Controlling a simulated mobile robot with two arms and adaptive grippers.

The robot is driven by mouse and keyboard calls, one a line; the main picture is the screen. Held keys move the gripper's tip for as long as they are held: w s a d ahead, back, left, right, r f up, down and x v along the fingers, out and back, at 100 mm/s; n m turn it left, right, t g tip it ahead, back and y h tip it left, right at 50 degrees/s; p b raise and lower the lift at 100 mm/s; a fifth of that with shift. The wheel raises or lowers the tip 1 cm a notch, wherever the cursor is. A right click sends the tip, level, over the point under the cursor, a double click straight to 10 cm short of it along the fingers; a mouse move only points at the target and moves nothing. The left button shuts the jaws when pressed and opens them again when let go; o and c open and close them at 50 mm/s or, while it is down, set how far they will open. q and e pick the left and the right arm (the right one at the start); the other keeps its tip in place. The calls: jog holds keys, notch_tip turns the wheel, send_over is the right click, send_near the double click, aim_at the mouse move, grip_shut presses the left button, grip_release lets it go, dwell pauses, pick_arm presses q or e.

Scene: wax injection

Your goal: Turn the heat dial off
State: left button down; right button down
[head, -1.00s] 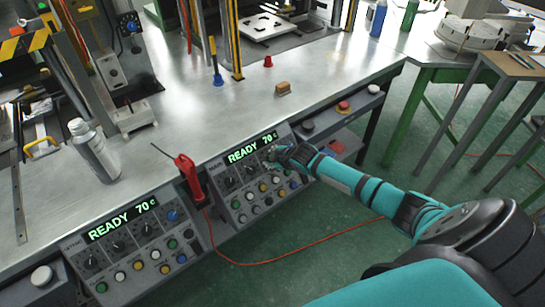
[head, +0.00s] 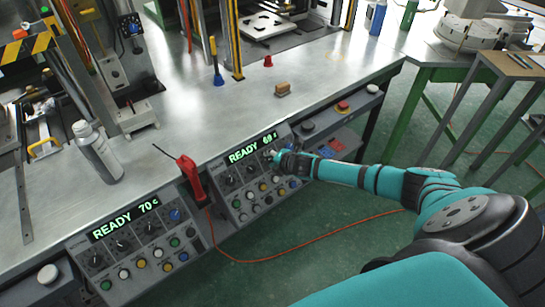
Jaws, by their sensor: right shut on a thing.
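My right gripper (head: 279,157) reaches in from the right to the upper right corner of the right control panel (head: 237,199). It is shut on a dial there, which I take as the heat dial; the fingers hide it, so its pointer cannot be read. The panel's green display (head: 252,148) reads READY and a number in the sixties, its last digit unclear. The left control panel (head: 116,252) has its own display (head: 124,218), reading READY 70, and a blue dial (head: 175,215) at its upper right. My left gripper is not in view.
A red handheld tool (head: 190,177) stands between the panels, its orange cable (head: 300,257) running over the floor. A metal bottle (head: 97,153) and a small wooden block (head: 282,89) stand on the bench (head: 180,120). A red button box (head: 342,106) is right of my gripper.

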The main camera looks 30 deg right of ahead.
jog(key=n+p, duration=0.1)
jog(key=n, duration=0.3)
jog(key=shift+s+f+n+p, duration=0.15)
jog(key=shift+n+p, duration=0.2)
jog(key=shift+n, duration=1.15)
jog(key=c, duration=1)
grip_release()
jog(key=v, duration=1.2)
jog(key=shift+d+f, duration=0.15)
jog(key=shift+d, duration=0.05)
